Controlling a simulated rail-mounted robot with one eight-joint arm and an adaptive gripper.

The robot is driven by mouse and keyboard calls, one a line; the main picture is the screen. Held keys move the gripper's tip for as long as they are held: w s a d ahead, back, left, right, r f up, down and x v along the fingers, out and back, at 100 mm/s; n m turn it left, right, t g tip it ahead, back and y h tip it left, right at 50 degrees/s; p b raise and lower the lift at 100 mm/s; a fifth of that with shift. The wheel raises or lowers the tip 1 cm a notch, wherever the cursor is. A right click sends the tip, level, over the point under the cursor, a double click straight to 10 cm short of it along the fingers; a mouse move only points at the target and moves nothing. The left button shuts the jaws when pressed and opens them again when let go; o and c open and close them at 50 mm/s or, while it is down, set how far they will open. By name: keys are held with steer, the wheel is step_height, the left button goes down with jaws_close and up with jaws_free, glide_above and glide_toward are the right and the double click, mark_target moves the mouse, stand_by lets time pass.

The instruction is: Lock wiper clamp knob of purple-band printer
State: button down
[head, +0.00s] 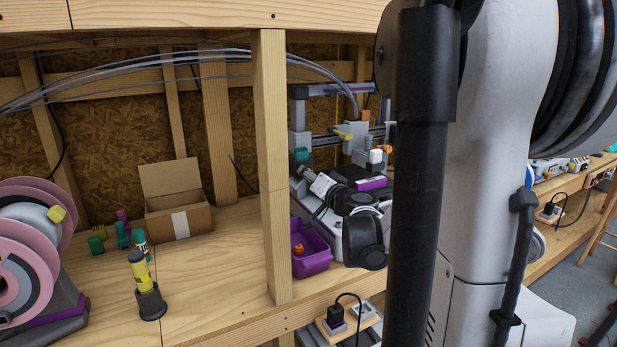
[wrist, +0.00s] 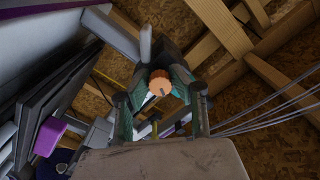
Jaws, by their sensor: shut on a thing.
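The purple-band printer (head: 330,91) stands on the shelf behind the wooden post, partly hidden by my arm. In the wrist view, an orange ribbed round knob (wrist: 159,83) with a dark notch sits between the two green-padded fingers of my gripper (wrist: 160,93). The fingers are closed on its sides. In the head view my gripper reaches in at the printer's left front, and I cannot make out the gripped knob there. The clamp behind the knob is mostly hidden.
A purple bin (head: 316,262) with a small orange piece inside sits in front of the printer. A wooden post (head: 271,150) stands close on the left. Left of it are a cardboard box (head: 178,220), a yellow tube (head: 140,270) in a dark stand and pink spools (head: 25,270).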

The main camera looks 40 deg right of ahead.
stand_by(0.3)
steer(key=c, duration=1.5)
jaws_free()
steer(key=shift+s, duration=0.15)
steer(key=v, duration=1.1)
steer(key=shift+s+a, duration=0.1)
steer(key=shift+s, duration=0.3)
